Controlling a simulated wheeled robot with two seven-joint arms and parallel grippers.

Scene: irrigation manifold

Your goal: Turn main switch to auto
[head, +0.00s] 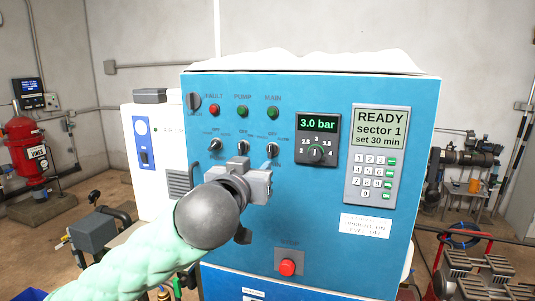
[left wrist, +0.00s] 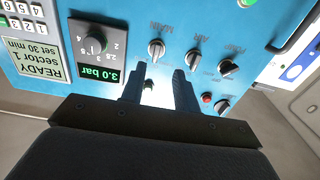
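The main switch (head: 272,150) is a dark rotary knob with a light pointer, rightmost in the row of three on the blue panel, under the green MAIN lamp (head: 272,113). In the left wrist view, which is upside down, the main switch (left wrist: 156,48) is leftmost of the three. Its exact setting is too small to read. My left gripper (head: 243,172) is in front of the panel, just below and left of the switch in the head view. In the wrist view its fingers (left wrist: 158,78) are apart and empty, with the switch beyond their tips. My right gripper is not in view.
Two similar switches (head: 243,147) (head: 215,145) sit left of the main switch. A pressure dial (head: 316,154), a keypad panel (head: 376,155) and a red push button (head: 287,267) are on the same panel. A red tank (head: 28,155) stands far left.

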